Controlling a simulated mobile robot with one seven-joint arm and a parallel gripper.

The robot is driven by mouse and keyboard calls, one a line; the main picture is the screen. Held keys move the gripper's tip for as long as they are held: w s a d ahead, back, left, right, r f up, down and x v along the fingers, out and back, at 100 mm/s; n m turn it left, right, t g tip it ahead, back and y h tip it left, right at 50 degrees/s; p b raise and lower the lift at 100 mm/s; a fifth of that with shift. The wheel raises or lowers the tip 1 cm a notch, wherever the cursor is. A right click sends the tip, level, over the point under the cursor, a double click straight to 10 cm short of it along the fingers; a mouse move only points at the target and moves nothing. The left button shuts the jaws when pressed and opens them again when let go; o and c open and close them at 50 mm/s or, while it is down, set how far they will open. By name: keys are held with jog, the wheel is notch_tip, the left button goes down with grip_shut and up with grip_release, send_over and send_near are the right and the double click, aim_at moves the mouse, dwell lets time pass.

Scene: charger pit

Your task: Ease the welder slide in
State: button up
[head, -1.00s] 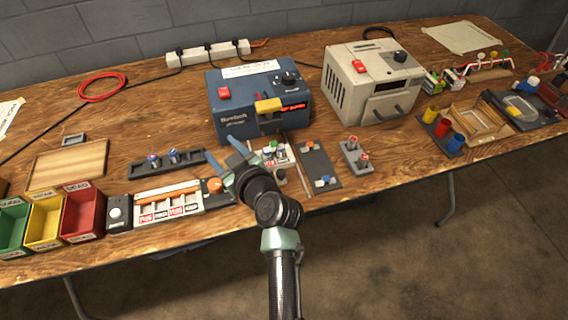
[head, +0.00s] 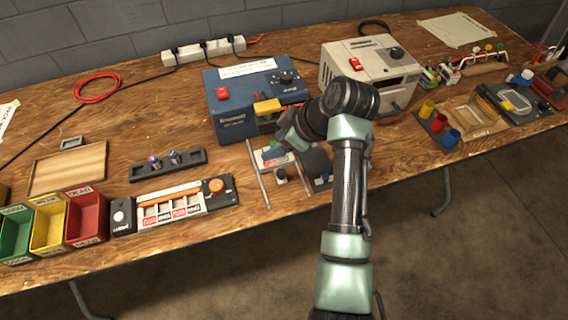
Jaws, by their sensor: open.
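The blue welder box (head: 228,122) stands mid-table, with a red switch, a black dial and a yellow part (head: 267,106) on its front. In front of it a small slide (head: 270,157) with a light plate and a green piece lies between two thin metal rails (head: 257,187). My gripper (head: 287,137) is low at the welder's front right, just beside the slide's right side. It is open, but my wrist hides most of its fingers. I cannot tell whether it touches the slide.
A dark plate (head: 318,163) right of the rails is partly covered by my arm. A beige box (head: 340,66) stands behind my arm. A grey panel with an orange knob (head: 216,186) and a dark holder (head: 168,165) lie left. Bare wood lies between holder and welder.

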aim_at(282, 171)
jog(key=s+d+r+g+h, duration=0.2)
jog(key=s+d, duration=0.1)
jog(key=d, duration=0.3)
jog(key=x, duration=0.8)
jog(key=b+x, duration=0.1)
jog(key=x, duration=0.3)
jog(key=shift+w+a, duration=0.25)
jog(key=shift+a, duration=0.2)
jog(key=shift+c, duration=0.3)
grip_shut()
dwell(0.6)
